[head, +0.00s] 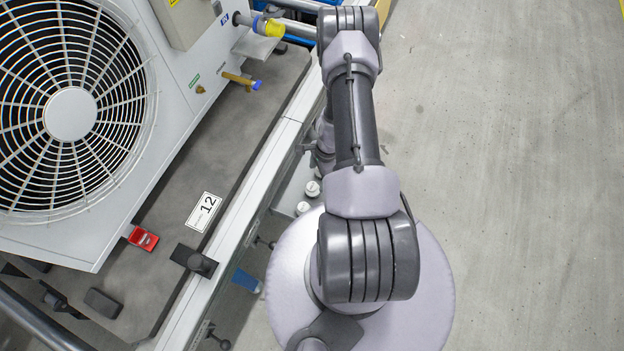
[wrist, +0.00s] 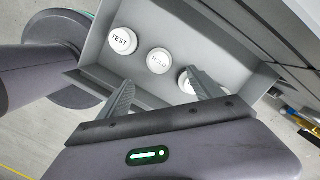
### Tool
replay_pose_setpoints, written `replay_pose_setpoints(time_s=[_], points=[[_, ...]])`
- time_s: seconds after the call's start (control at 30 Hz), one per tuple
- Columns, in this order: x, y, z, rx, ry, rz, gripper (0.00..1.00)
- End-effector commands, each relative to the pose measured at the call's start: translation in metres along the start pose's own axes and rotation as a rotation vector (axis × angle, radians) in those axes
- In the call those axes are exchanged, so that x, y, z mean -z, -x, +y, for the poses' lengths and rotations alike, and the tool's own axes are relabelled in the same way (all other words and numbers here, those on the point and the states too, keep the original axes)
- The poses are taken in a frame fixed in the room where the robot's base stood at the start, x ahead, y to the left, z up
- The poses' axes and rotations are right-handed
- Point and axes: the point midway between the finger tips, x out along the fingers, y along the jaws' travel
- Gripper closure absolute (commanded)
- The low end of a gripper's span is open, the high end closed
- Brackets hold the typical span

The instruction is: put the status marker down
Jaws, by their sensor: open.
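My gripper (wrist: 163,88) is open in the wrist view, with nothing held between its two fingers. In the head view my arm hides most of the gripper. A small red block (head: 143,238) with a pale label lies on the dark bench top by the fan unit's corner. I cannot tell whether it is the status marker.
The big fan unit (head: 165,125) stands on the dark bench top (head: 235,150), which carries a label reading 12 (head: 204,212). A black block (head: 193,261) sits at the bench edge. A blue object (head: 246,280) shows below the edge. The floor (head: 510,170) at right is clear.

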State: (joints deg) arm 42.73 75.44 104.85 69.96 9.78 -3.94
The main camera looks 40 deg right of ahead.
Motion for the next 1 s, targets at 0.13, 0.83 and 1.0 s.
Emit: replay_pose_setpoints(time_s=[0.13, 0.83, 1.0], points=[[0.000, -0.033, 0.000, -0.001, 0.002, 0.000, 0.24], [-0.009, -0.087, 0.000, 0.000, 0.003, -0.001, 0.44], [-0.009, -0.087, 0.000, 0.000, 0.003, -0.001, 0.78]])
